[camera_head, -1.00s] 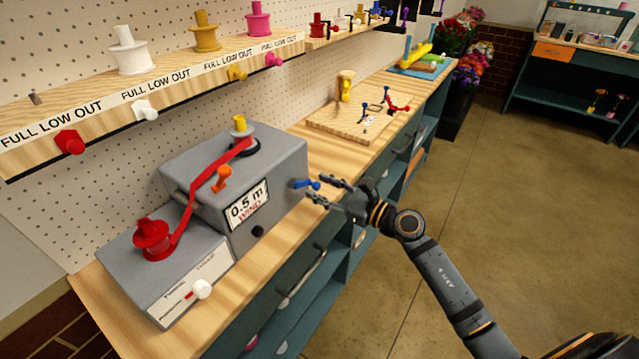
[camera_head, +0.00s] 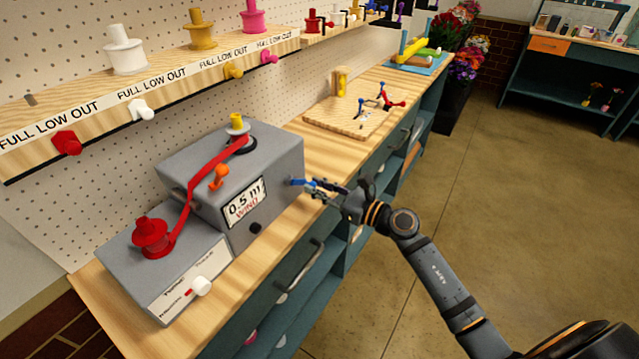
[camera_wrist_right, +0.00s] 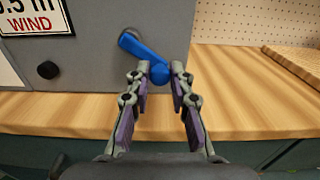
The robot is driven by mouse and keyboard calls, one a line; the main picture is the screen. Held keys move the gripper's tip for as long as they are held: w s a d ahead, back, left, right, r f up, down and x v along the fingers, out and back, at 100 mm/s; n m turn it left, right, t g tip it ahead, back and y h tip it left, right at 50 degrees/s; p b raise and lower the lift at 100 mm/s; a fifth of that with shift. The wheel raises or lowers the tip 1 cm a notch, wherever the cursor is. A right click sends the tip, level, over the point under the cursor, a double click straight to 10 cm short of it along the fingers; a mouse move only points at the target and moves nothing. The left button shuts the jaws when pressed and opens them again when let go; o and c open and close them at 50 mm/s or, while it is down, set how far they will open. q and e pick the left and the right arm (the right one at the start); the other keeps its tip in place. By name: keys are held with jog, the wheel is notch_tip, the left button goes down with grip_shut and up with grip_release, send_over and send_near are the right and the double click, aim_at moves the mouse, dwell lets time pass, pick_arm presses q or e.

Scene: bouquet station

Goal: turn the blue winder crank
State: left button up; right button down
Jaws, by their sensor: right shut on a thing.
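The blue winder crank (camera_head: 299,182) sticks out of the right side of the grey winder box (camera_head: 277,149). In the right wrist view the blue crank (camera_wrist_right: 133,46) slants from its hub down to its knob. My right gripper (camera_head: 318,186) is shut on the crank's knob, and its two fingertips (camera_wrist_right: 161,70) lie on either side of it. The box's label reads 0.5 m WIND. A red ribbon (camera_head: 197,187) runs from the red spool (camera_head: 151,237) to the top of the box. My left gripper is not in view.
An orange lever (camera_head: 219,177) and a dark knob (camera_head: 255,228) are on the winder. A wooden board (camera_head: 320,118) with small tools lies farther along the bench. The shelf (camera_head: 95,118) above holds spools. Open floor lies to the right.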

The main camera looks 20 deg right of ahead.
jog(key=m, duration=0.1)
jog(key=m+p, duration=0.2)
jog(key=shift+s+a+f+m, duration=0.3)
jog(key=shift+a+f, duration=0.05)
jog(key=shift+a, duration=0.05)
jog(key=m+p, duration=0.2)
jog(key=a+m+p, duration=0.1)
jog(key=shift+s+f+m, duration=0.3)
jog(key=shift+s, duration=0.1)
jog(key=m+p, duration=0.2)
jog(key=s+a+m+p, duration=0.1)
jog(key=m+p, duration=0.1)
jog(key=shift+a+f+m, duration=0.1)
jog(key=shift+a+m, duration=0.05)
jog(key=shift+m, duration=0.15)
jog(key=shift+s+a+m+p, duration=0.25)
jog(key=shift+a+m+p, duration=0.05)
jog(key=shift+m+p, duration=0.7)
jog(key=shift+s+a+m+p, duration=0.25)
jog(key=shift+a+m+p, duration=0.05)
jog(key=shift+m+p, duration=0.65)
jog(key=shift+f, duration=0.1)
jog(key=c, duration=1.2)
grip_release()
jog(key=shift+s, duration=0.1)
